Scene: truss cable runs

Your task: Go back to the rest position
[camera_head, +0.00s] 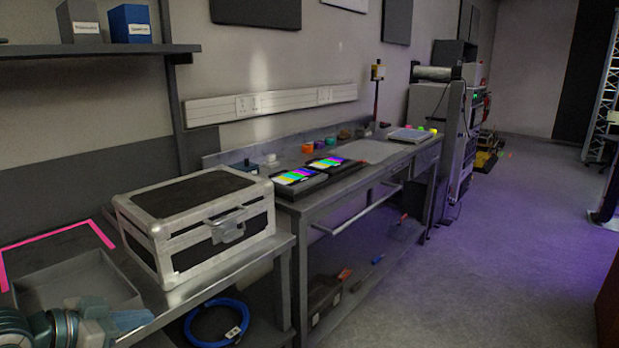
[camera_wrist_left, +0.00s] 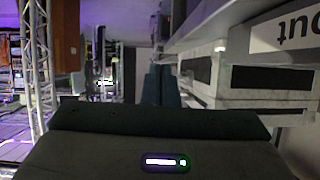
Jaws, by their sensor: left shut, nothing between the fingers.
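My left gripper (camera_head: 132,319) is at the lower left of the head view, low beside the grey tray (camera_head: 85,283) on the near bench. In the left wrist view its two dark fingers (camera_wrist_left: 162,84) are together with nothing between them. My right gripper is in neither view. A silver-edged case (camera_head: 190,210) with dark panels stands closed on the near bench, beyond the gripper and apart from it.
Pink tape (camera_head: 62,230) marks the bench's left part. A blue cable coil (camera_head: 217,322) lies on the shelf below. The farther bench holds two colour-bar screens (camera_head: 296,176). The floor (camera_head: 500,240) at right is clear.

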